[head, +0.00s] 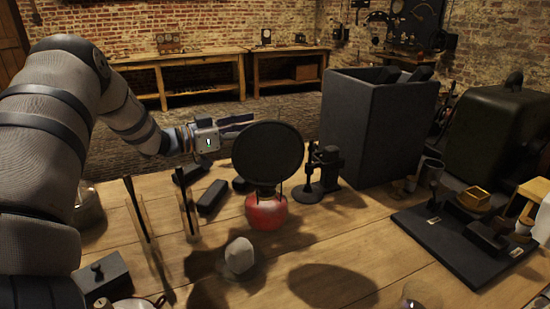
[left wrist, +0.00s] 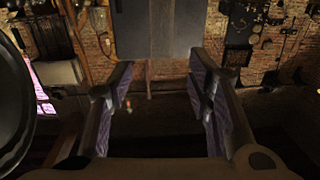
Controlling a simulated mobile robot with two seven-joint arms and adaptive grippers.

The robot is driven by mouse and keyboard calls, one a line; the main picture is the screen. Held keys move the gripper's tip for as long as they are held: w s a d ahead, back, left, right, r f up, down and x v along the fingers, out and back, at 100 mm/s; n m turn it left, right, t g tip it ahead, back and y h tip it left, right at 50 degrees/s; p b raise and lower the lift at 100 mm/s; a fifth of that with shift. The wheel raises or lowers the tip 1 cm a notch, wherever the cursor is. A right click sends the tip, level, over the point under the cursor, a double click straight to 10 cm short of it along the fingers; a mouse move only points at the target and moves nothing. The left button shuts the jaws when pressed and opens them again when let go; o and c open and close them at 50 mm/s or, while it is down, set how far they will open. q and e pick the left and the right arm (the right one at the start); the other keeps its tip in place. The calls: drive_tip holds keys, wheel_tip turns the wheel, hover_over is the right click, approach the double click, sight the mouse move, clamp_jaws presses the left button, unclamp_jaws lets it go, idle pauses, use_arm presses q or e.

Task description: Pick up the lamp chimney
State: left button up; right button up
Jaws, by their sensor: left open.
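I cannot clearly make out the lamp chimney. A red lamp base (head: 266,212) stands on the table, with a round black disc (head: 268,152) above it that hides what is behind. A clear glass piece (head: 420,293) shows partly at the bottom edge of the head view; I cannot tell whether it is the chimney. My left gripper (head: 248,123) is open, above the table, just left of the disc's upper edge. Its two fingers are spread with nothing between them in the left wrist view (left wrist: 160,85). A dark round edge (left wrist: 14,95) shows there at far left. My right gripper is out of view.
A tall dark box (head: 370,125) stands behind the lamp to the right, beside a black stand (head: 327,170). Upright dark rods (head: 137,208) and a white lump (head: 239,255) are at the front left. A black board (head: 460,245) with small parts lies right. The front middle has bare wood.

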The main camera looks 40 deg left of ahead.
use_arm(q)
drive_tip(key=b+x, duration=0.1)
drive_tip(key=x, duration=0.4)
drive_tip(key=shift+w+d, duration=0.15)
drive_tip(key=shift+w, duration=0.25)
drive_tip(key=shift+r, duration=0.15)
drive_tip(key=shift+c, duration=0.2)
clamp_jaws()
drive_tip(key=shift+r, duration=0.1)
